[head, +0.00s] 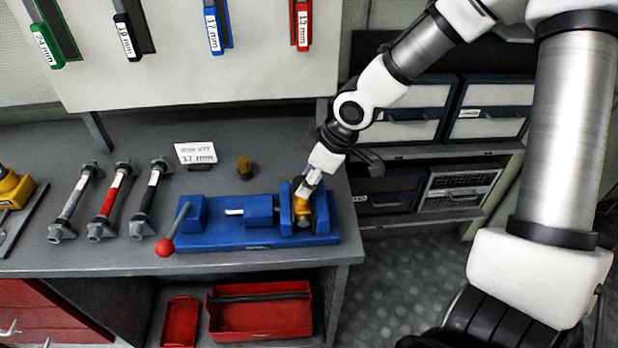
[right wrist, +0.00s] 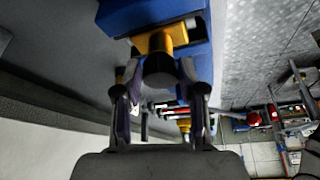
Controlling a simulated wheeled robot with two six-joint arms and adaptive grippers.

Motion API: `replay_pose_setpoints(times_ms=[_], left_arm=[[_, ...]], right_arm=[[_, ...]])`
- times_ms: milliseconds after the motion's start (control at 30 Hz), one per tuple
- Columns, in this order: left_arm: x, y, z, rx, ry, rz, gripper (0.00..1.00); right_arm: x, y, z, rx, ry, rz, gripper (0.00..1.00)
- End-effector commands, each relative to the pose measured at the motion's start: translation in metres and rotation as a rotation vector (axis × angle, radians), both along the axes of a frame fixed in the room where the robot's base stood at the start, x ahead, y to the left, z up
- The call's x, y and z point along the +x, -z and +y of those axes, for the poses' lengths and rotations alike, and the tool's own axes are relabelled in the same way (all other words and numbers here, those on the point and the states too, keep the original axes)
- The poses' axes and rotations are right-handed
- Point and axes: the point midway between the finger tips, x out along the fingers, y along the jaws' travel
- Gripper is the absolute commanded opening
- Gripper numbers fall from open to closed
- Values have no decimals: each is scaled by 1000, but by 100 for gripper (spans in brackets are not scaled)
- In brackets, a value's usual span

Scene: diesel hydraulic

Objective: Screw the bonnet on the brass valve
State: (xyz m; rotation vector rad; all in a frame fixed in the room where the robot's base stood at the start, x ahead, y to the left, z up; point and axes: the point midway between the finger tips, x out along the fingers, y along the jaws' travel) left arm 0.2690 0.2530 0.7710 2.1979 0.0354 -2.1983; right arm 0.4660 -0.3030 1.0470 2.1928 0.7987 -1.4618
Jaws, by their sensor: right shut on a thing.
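The brass valve (head: 302,208) is clamped in the jaws of a blue vise (head: 230,235) at the bench's right end. In the right wrist view the brass body (right wrist: 153,41) shows beside the blue vise (right wrist: 150,12). My right gripper (head: 310,184) comes down onto the valve from above. In the wrist view its fingers (right wrist: 160,80) close from both sides on a dark round piece (right wrist: 159,70), apparently the bonnet, which lines up with the brass body. I cannot tell how the two meet. My left gripper is out of view.
The vise handle (head: 165,246) sticks out at the front left. A red tray (head: 260,312) is below.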

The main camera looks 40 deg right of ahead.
Motion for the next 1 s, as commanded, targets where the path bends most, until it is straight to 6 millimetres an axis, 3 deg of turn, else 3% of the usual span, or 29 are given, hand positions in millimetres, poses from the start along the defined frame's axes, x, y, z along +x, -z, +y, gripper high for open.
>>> replay_pose_setpoints(times_ms=[967, 1000], left_arm=[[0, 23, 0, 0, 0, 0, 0], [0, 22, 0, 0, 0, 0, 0]], right_arm=[[0, 23, 0, 0, 0, 0, 27], [0, 22, 0, 0, 0, 0, 47]])
